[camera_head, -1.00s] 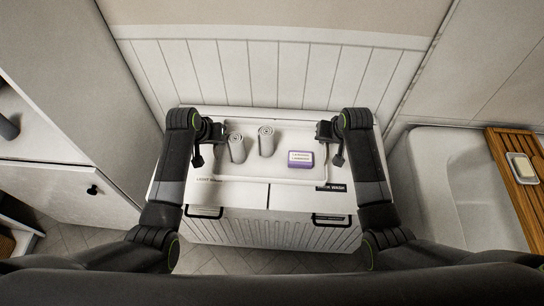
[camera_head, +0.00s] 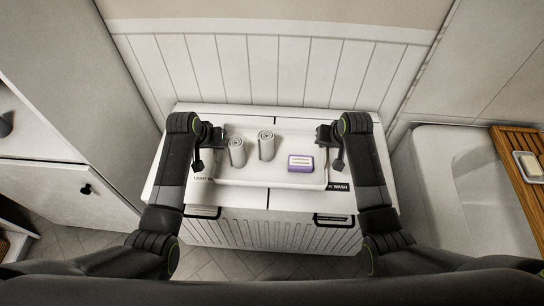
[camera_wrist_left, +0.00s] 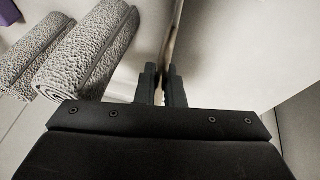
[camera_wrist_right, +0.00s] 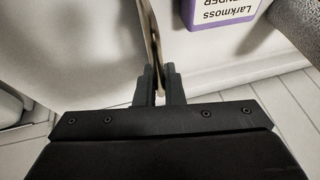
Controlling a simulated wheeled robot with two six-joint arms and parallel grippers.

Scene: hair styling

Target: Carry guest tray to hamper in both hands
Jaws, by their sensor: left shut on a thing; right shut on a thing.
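The white guest tray (camera_head: 270,183) is in the head view, level, over the top of the white hamper (camera_head: 270,240). I cannot tell whether it touches the lid. It carries two rolled grey towels (camera_head: 237,152) and a purple-and-white soap box (camera_head: 301,164). My left gripper (camera_head: 219,137) is shut on the tray's left rim. In the left wrist view its fingers (camera_wrist_left: 165,85) pinch the thin edge beside the towels. My right gripper (camera_head: 324,135) is shut on the right rim. In the right wrist view its fingers (camera_wrist_right: 157,85) pinch the edge near the box.
The hamper lid bears a "LIGHT" label (camera_head: 202,179) and a "WASH" label (camera_head: 338,187), both partly hidden. A panelled wall (camera_head: 270,70) stands behind. A pale cabinet (camera_head: 70,205) is at left. A white tub (camera_head: 440,180) with a wooden rack (camera_head: 517,185) is at right.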

